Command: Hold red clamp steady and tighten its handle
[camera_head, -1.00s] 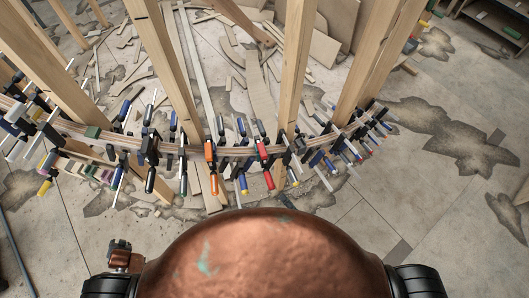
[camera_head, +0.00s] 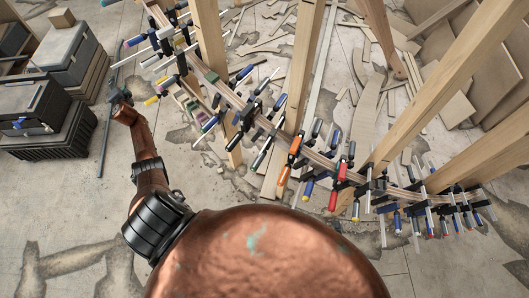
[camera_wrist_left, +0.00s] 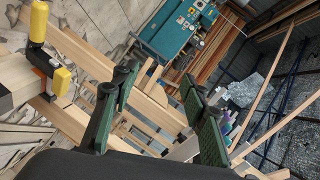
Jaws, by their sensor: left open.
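The red clamp (camera_head: 342,171) is fixed on the curved laminated wood strip, right of the middle in the head view. Its red handle (camera_head: 333,200) hangs toward me. My left gripper (camera_head: 118,95) is far to the left of it, near the floor's dark boxes, and touches no clamp. In the left wrist view the left gripper's green-padded fingers (camera_wrist_left: 157,82) are apart with nothing held between them. The red clamp does not show in the left wrist view. My right gripper is in neither view.
An orange clamp (camera_head: 289,160) sits just left of the red one, with several blue and black clamps along the strip. Upright wooden posts (camera_head: 300,65) stand behind. Dark boxes (camera_head: 32,102) are at left. A yellow-handled clamp (camera_wrist_left: 38,22) is near the left wrist.

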